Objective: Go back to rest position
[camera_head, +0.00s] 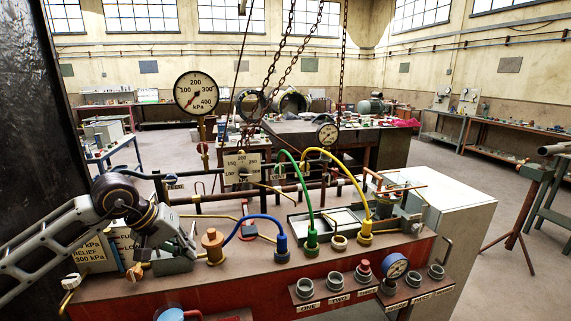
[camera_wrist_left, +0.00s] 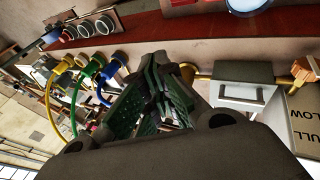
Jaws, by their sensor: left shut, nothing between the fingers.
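My left arm comes in from the left in the head view. Its gripper (camera_head: 188,243) hangs over the left part of the red-fronted bench (camera_head: 225,290), close to the orange-brown knob fitting (camera_head: 213,245). In the left wrist view, my left gripper (camera_wrist_left: 157,72) has its dark fingers brought together, with nothing held. I cannot tell whether it touches the bench top. Part of the bench behind the gripper is hidden. My right gripper is in neither view.
Blue (camera_head: 255,218), green (camera_head: 302,185) and yellow (camera_head: 350,165) hoses arch over the bench right of my gripper. A tall pressure gauge (camera_head: 196,92) stands behind. Labelled sockets (camera_head: 305,288) line the front edge. A relief panel (camera_head: 88,255) lies to the left. Chains (camera_head: 290,50) hang above.

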